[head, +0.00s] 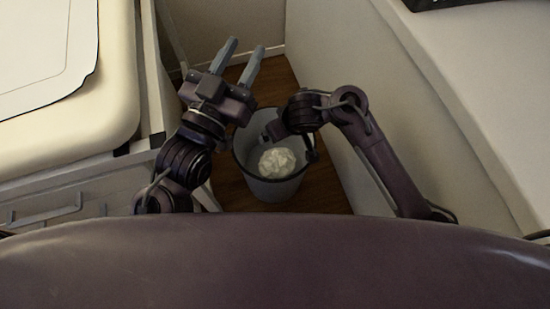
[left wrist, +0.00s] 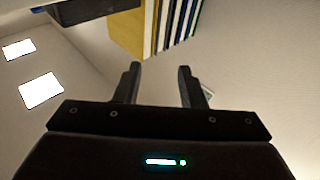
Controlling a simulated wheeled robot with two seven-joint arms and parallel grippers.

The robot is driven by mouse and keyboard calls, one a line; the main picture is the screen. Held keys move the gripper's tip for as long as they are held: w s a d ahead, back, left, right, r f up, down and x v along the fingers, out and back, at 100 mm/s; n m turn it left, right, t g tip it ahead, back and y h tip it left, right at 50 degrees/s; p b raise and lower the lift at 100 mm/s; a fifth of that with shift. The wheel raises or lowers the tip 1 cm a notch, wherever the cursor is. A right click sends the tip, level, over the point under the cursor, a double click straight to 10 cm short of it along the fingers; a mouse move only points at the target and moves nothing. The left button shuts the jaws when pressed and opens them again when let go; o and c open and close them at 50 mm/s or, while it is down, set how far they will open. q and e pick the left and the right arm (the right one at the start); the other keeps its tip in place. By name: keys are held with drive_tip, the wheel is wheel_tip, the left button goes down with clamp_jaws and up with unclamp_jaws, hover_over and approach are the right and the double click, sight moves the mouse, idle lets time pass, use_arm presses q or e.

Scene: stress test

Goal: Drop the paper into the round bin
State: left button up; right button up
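A crumpled white paper (head: 277,162) shows inside the round grey bin (head: 262,187) on the wooden floor in the head view. My right gripper (head: 291,142) is over the bin's far part, just above the paper in the picture. Its two fingers look spread apart, with nothing seen between them. My left gripper (head: 245,46) is up and left of the bin, pointing away. Its fingers are apart and empty. In the left wrist view the left gripper (left wrist: 157,78) is also open and empty. The paper does not show there.
A cream padded surface (head: 122,110) over a drawer unit (head: 75,190) stands on the left. A pale wall or counter side (head: 345,80) bounds the right. The floor between them is narrow. A row of upright books or binders (left wrist: 165,28) shows in the left wrist view.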

use_arm(q)
wheel_tip(320, 180, down, 12)
drive_tip(key=s+g+y+p, duration=0.1)
drive_tip(key=g+y, duration=0.1)
drive_tip(key=g, duration=0.3)
drive_tip(key=shift+s+d+r+g, duration=0.15)
drive_tip(key=shift+s+g, duration=0.15)
drive_tip(key=shift+s, duration=0.1)
